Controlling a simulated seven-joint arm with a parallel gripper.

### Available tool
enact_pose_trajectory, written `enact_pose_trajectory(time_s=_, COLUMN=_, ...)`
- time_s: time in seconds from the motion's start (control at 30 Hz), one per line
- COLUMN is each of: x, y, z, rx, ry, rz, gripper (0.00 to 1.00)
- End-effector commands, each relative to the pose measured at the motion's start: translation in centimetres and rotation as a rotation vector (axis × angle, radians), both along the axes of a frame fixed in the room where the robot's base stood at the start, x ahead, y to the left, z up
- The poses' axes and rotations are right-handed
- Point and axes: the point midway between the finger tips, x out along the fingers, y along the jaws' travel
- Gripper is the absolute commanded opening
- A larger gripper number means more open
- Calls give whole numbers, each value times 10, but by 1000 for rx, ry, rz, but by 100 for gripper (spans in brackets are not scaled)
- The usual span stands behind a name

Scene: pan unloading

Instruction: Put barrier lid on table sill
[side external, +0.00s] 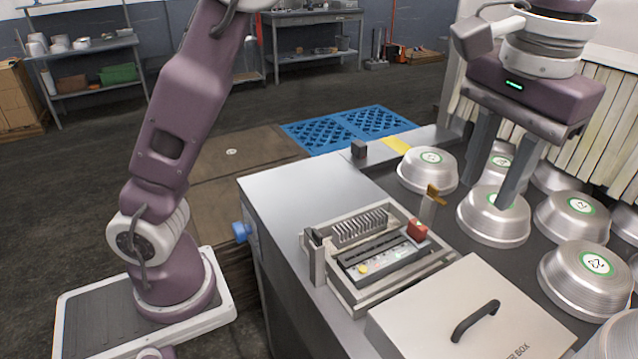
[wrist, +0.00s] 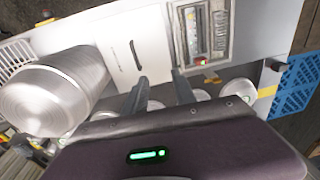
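A flat, pale grey lid-like panel (side external: 425,320) with a black bar handle (side external: 475,320) and partly cut-off lettering ending in "BOX" lies at the front of the metal table. I cannot tell for sure that it is the barrier lid. It also shows in the wrist view (wrist: 108,45). The table's bare grey edge strip (side external: 272,200) runs along its left side. My gripper (side external: 492,192) is open, with nothing between its fingers. It is over the round metal pans, behind and right of the panel. In the wrist view my gripper (wrist: 159,76) has its fingers apart.
Several round metal pans (side external: 428,172) with green-ringed labels stand on the dark surface at right. A control tray (side external: 385,255) with a red block (side external: 418,230) sits beside the panel. A small dark block (side external: 359,149) stands at the far edge. The left tabletop is clear.

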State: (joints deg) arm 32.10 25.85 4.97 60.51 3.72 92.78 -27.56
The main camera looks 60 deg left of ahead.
Motion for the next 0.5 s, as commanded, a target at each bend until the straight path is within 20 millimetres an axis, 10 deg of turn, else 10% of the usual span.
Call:
enact_pose_trajectory(time_s=0.2, x=-94, y=125, z=27, rx=-120, ry=-199, rz=-5, gripper=32)
enact_pose_trajectory(time_s=0.5, x=-200, y=176, z=-47, rx=-86, ry=-420, rz=-19, gripper=32)
